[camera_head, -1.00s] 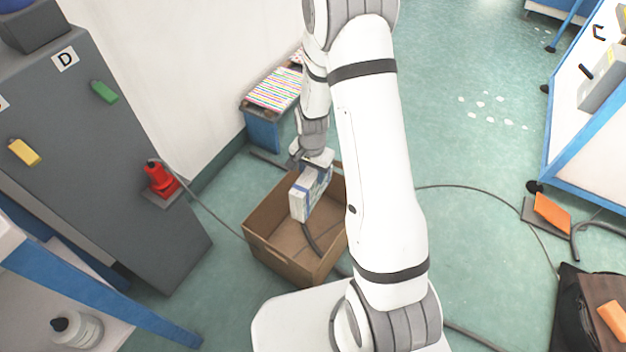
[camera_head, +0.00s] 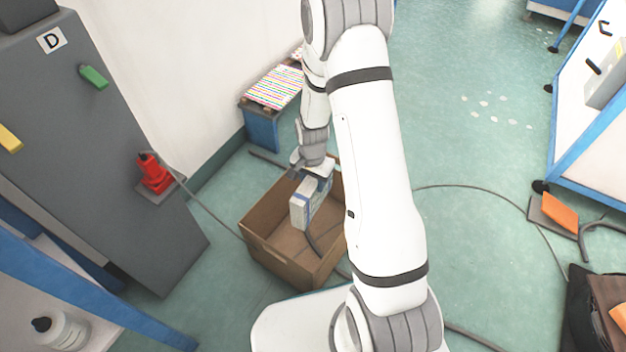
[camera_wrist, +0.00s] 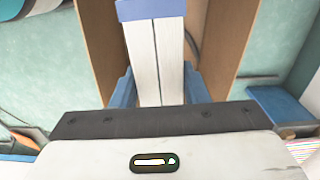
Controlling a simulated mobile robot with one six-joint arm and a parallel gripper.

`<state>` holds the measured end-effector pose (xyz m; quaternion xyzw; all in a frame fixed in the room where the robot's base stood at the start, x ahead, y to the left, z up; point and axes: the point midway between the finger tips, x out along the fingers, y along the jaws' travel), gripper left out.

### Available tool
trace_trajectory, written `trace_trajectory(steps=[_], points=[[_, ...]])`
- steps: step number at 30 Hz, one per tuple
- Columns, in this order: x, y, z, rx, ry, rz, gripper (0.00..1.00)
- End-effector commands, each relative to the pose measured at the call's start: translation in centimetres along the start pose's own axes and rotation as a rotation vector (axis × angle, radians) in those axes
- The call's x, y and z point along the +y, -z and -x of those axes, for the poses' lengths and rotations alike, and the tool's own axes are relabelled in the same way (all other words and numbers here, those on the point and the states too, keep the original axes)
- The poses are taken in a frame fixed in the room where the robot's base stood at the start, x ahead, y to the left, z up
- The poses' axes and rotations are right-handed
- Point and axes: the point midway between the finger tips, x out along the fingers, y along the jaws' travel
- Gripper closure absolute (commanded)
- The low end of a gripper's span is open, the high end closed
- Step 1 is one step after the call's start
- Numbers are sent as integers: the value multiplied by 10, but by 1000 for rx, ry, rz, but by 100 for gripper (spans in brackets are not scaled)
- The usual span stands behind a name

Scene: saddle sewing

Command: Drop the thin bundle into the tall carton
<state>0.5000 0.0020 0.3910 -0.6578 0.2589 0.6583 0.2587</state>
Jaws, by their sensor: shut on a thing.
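The thin bundle (camera_head: 300,208) is a narrow white block of sheets with a blue band. My gripper (camera_head: 312,174) is shut on its upper end and holds it upright. The tall carton (camera_head: 278,264) is a brown open-topped box on the floor. The bundle hangs over the carton's opening, and its lower part appears inside the rim. In the wrist view, the bundle (camera_wrist: 155,55) sits between the blue fingers of my gripper (camera_wrist: 160,88), with carton walls (camera_wrist: 103,40) on both sides. My arm hides the carton's right side.
A dark cable (camera_head: 313,243) shows at the carton. A grey cabinet (camera_head: 110,150) with a red plug (camera_head: 153,175) stands at left. A blue stool (camera_head: 262,132) with a striped top stands behind the carton. Open green floor lies to the right.

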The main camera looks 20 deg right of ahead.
Motion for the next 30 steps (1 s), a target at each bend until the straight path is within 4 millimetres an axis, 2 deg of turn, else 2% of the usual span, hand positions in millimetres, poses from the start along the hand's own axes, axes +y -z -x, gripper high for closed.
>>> trace_trajectory(steps=[1, 2, 11, 17, 20, 30], points=[[0, 1, 1, 1, 1, 0, 100], [0, 1, 1, 1, 1, 0, 59], [0, 0, 1, 0, 0, -1, 34], [1, 0, 0, -1, -1, -1, 34], [1, 0, 6, 0, 0, -1, 34], [0, 1, 62, 2, 2, -1, 34]])
